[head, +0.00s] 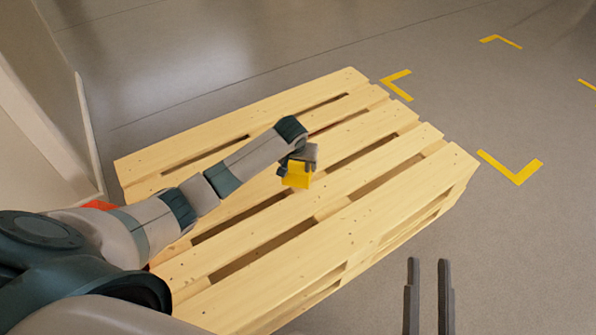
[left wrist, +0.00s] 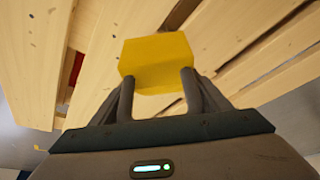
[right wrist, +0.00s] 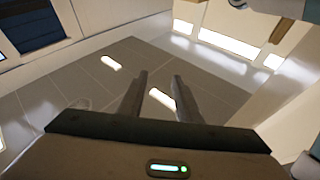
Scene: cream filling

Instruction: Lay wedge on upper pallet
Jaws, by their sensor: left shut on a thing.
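The yellow wedge (head: 297,176) is held by my left gripper (head: 299,160) above the slats of the wooden pallet (head: 400,205). In the left wrist view the wedge (left wrist: 158,62) sits between the two fingertips of the left gripper (left wrist: 157,82), with pale pallet boards (left wrist: 108,35) behind it. Whether the wedge touches the boards I cannot tell. The pallet looks like a stack, with layers visible at its right side. My right gripper (head: 427,265) is open and empty, to the right of the pallet's near end. Its fingers (right wrist: 155,82) stand apart in the right wrist view.
Yellow corner marks (head: 511,168) lie on the grey floor (head: 540,230) right of the pallet. A pale wall or panel (head: 45,110) stands at the left. A red thing (head: 99,205) shows partly behind my left arm. Floor right of the pallet is clear.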

